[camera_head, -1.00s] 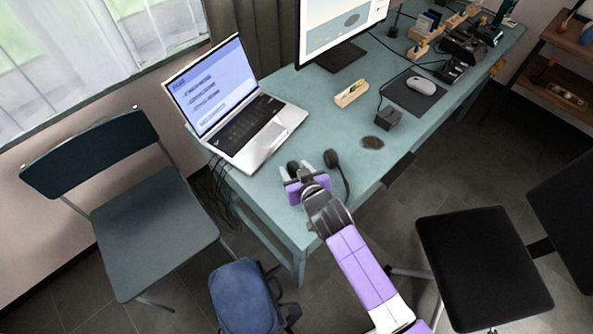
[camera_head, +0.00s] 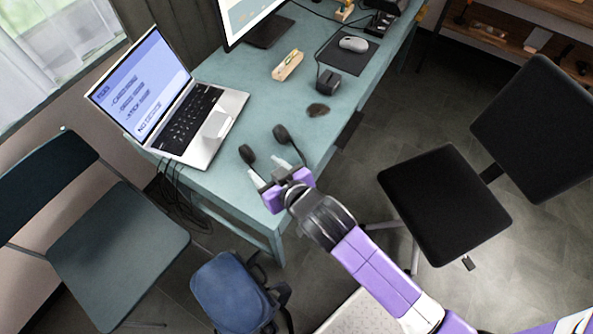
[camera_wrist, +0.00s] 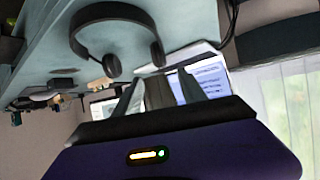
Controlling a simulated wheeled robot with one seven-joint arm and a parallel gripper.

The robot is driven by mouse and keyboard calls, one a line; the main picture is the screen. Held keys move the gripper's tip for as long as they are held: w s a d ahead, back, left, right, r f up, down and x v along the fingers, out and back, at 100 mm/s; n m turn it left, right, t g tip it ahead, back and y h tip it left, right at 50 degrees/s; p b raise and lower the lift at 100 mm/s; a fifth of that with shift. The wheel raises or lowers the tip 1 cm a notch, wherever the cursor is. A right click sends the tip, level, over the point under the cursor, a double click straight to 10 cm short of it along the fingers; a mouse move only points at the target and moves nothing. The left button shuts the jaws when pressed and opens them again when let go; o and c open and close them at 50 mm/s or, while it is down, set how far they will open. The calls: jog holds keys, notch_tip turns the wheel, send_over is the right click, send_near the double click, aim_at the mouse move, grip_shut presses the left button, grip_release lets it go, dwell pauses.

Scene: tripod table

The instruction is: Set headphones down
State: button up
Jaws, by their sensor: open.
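The black headphones (camera_head: 281,133) lie on the teal desk (camera_head: 255,178) near its front corner, in front of the laptop. In the wrist view the headphones (camera_wrist: 118,40) show whole, with the headband and both ear cups, on the desk surface.
An open laptop (camera_head: 215,127) stands at the desk's left. A black box (camera_head: 328,80), a wooden block (camera_head: 288,65), a dark round patch (camera_head: 318,110) and a mouse (camera_head: 353,44) are farther back. A black chair (camera_head: 445,205), a teal chair (camera_head: 120,240) and a blue bag (camera_head: 232,292) stand around the desk.

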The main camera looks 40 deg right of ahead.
jog(key=s+r+t, duration=0.1)
jog(key=s+r, duration=0.3)
jog(key=s, duration=0.5)
jog(key=s+r+t, duration=0.1)
jog(key=s+r, duration=0.3)
jog(key=s, duration=0.6)
jog(key=s+r+n+t+y, duration=0.1)
jog(key=s+r, duration=0.3)
jog(key=s, duration=0.6)
jog(key=shift+d+r, duration=0.35)
jog(key=shift+d, duration=0.05)
